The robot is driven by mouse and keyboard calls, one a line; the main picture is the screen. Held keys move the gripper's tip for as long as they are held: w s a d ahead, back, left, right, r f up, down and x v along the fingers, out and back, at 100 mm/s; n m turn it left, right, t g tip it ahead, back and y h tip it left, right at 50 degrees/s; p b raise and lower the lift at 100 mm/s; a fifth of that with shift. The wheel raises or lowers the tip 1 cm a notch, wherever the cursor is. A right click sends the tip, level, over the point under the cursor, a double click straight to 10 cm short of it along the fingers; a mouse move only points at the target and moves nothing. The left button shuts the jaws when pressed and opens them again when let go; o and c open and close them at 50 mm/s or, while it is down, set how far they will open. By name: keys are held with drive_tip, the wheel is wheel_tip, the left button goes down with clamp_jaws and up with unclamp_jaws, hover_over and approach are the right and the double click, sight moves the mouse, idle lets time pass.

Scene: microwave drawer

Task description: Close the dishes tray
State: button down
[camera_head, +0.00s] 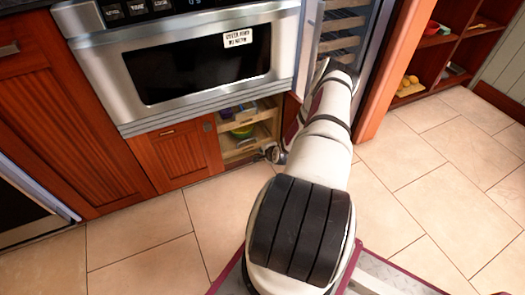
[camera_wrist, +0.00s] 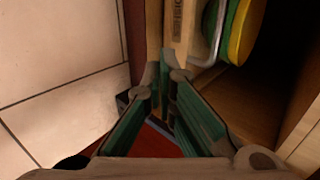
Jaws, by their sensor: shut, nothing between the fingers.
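The dishes tray is a light wooden pull-out in the open lower cabinet (camera_head: 262,133) in the head view. Green and purple dishes (camera_head: 242,131) show there. In the wrist view the tray's wooden side (camera_wrist: 181,22) is at the top, with yellow and green round dishes (camera_wrist: 245,30) and a bare wooden floor (camera_wrist: 245,88) at right. My gripper (camera_head: 273,153) is low at the cabinet's front right, partly hidden by my arm. In the wrist view its fingertips (camera_wrist: 171,65) are together and empty, close to the tray's near end. I cannot tell whether they touch it.
A steel microwave drawer (camera_head: 200,60) is above the cabinet. A red wooden cabinet panel (camera_head: 175,152) is left of the opening. An open cooler with racks (camera_head: 343,30) is behind my arm. Shelves (camera_head: 460,50) stand at upper right. The tiled floor (camera_head: 430,190) is clear.

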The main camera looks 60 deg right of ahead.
drive_tip(key=p+v, duration=0.3)
drive_tip(key=v, duration=0.5)
drive_tip(key=shift+s+f, duration=0.1)
